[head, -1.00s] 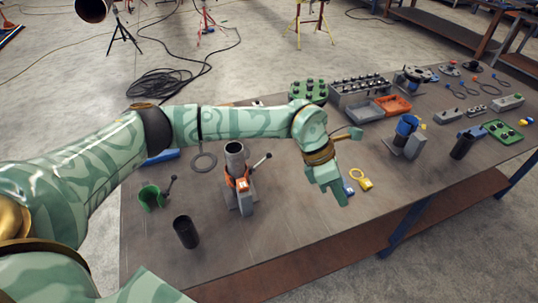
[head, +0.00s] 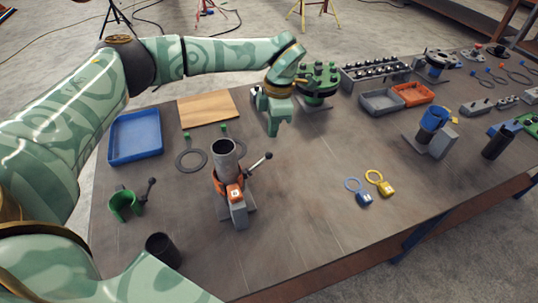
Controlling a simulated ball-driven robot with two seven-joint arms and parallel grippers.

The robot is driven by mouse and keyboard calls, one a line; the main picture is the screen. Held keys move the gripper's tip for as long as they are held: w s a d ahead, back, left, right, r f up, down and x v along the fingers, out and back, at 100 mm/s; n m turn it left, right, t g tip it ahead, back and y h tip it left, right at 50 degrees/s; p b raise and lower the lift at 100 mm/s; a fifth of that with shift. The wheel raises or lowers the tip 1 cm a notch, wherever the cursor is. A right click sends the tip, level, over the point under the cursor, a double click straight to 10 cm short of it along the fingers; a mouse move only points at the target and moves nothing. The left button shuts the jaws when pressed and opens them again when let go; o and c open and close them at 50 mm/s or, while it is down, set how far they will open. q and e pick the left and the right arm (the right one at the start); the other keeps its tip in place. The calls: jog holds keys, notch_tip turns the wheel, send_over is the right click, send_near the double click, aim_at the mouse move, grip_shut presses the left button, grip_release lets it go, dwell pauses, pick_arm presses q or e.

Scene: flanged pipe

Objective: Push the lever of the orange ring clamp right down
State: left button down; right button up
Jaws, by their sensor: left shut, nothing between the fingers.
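The orange ring clamp (head: 219,184) sits around the lower part of an upright grey pipe (head: 225,158) near the middle of the table, with a grey block (head: 238,214) at its front. My right gripper is not in view.
A green clamp (head: 124,205) with its own lever and a dark tube (head: 163,250) stand at left. A blue tray (head: 136,136) and a wooden board (head: 207,108) lie behind. Blue and yellow padlock-like tags (head: 380,184) lie at right. The table between is clear.

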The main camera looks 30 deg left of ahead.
aim_at(260, 163)
pick_arm(q)
notch_tip(260, 163, down, 7)
jog(key=b, duration=0.6)
jog(key=shift+s+a, duration=0.1)
jog(key=shift+s, duration=0.05)
dwell(0.3)
